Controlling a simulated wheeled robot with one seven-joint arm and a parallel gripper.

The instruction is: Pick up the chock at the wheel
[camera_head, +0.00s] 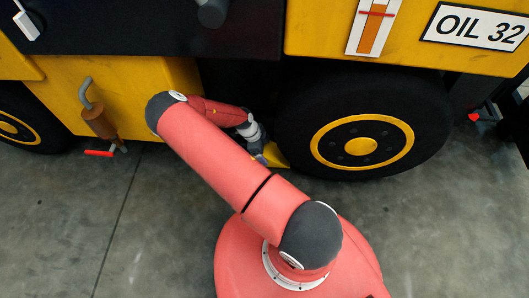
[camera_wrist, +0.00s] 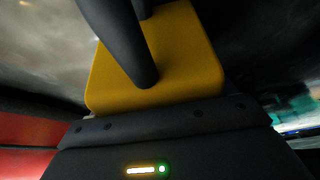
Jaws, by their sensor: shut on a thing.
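The yellow chock (camera_head: 274,155) is on the left side of the black wheel (camera_head: 360,125) with the yellow hub, low by the floor. In the wrist view the chock (camera_wrist: 165,60) fills the middle, with a dark bar across it. My gripper (camera_head: 258,150) is at the chock and shut on it; its fingers are mostly hidden behind my arm in the head view. The head view does not show clearly whether the chock touches the floor or the tyre.
The yellow and black vehicle body (camera_head: 340,35) overhangs the wheel. A second wheel (camera_head: 20,120) is at the far left. The grey concrete floor (camera_head: 60,220) in front is clear.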

